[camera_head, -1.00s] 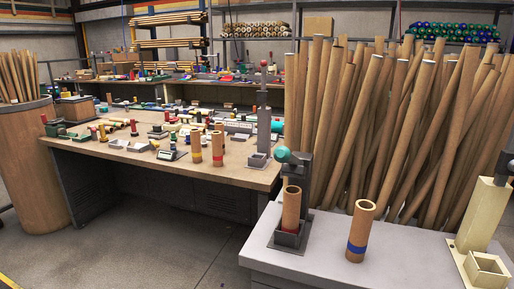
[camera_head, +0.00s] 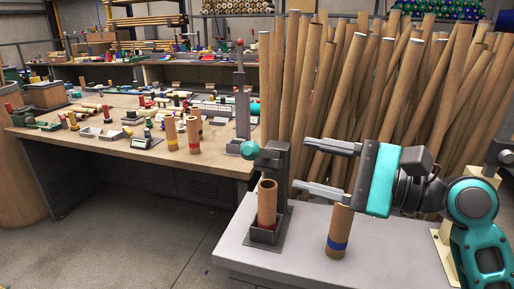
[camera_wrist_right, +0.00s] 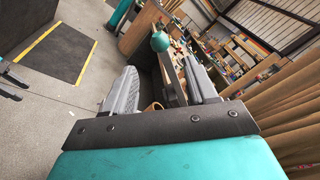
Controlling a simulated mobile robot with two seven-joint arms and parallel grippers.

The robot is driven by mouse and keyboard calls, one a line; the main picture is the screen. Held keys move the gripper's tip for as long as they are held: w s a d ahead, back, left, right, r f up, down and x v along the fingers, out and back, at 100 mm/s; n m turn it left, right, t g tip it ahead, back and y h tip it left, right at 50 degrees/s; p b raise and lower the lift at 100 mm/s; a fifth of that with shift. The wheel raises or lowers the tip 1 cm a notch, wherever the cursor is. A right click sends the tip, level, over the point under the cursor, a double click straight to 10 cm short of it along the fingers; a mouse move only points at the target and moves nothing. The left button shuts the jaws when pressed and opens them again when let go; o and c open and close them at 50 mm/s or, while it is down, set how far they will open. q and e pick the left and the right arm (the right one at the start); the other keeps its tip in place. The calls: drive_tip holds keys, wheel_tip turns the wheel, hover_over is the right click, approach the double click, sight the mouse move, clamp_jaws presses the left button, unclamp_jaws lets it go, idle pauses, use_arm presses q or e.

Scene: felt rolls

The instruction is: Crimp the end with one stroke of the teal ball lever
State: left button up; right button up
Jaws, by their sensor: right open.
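The teal ball (camera_head: 249,149) is at the left end of the lever on top of the dark grey crimping press (camera_head: 282,190). A cardboard tube (camera_head: 267,200) stands upright in the press's square cup. The ball is apart from the fingers.
A blue-banded tube (camera_head: 338,238) stands on the light grey bench (camera_head: 300,250) below my right gripper. A cream press base (camera_head: 440,250) is partly hidden behind my arm. Many long tubes (camera_head: 345,90) lean behind. A wooden table (camera_head: 90,138) holds small items.

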sight(259, 153)
drive_tip(key=x, duration=1.1)
drive_tip(key=shift+a, duration=0.1)
drive_tip(key=shift+c, duration=0.2)
clamp_jaws()
